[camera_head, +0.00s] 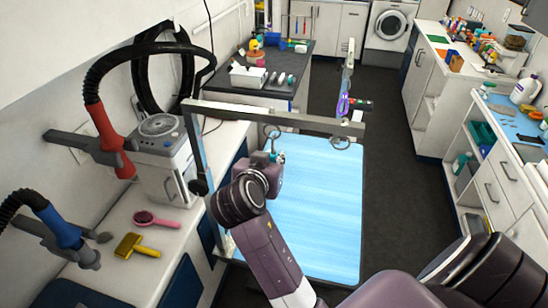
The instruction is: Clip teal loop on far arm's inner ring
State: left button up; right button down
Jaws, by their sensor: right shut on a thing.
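The grooming table's blue top (315,210) lies in the middle of the view. A grey overhead bar (300,119) crosses above it, with one ring (272,131) hanging near its middle and another ring (340,143) near its right end. My right gripper (279,157) is over the table, just below the middle ring. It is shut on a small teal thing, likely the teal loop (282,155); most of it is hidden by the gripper. The teal thing looks apart from the ring, though the depth gap is unclear. My left gripper is out of view.
A purple loop (344,104) hangs by the upright post (347,75) at the right. A dryer box (162,150), pink brush (156,219) and yellow brush (135,246) are on the left counter. Dark floor (395,190) is clear right of the table.

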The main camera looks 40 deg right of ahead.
jog(key=c, duration=2.3)
grip_release()
jog(key=shift+w+d+f, duration=0.1)
jog(key=shift+d, duration=0.05)
jog(key=shift+c, duration=0.2)
jog(key=o, duration=0.5)
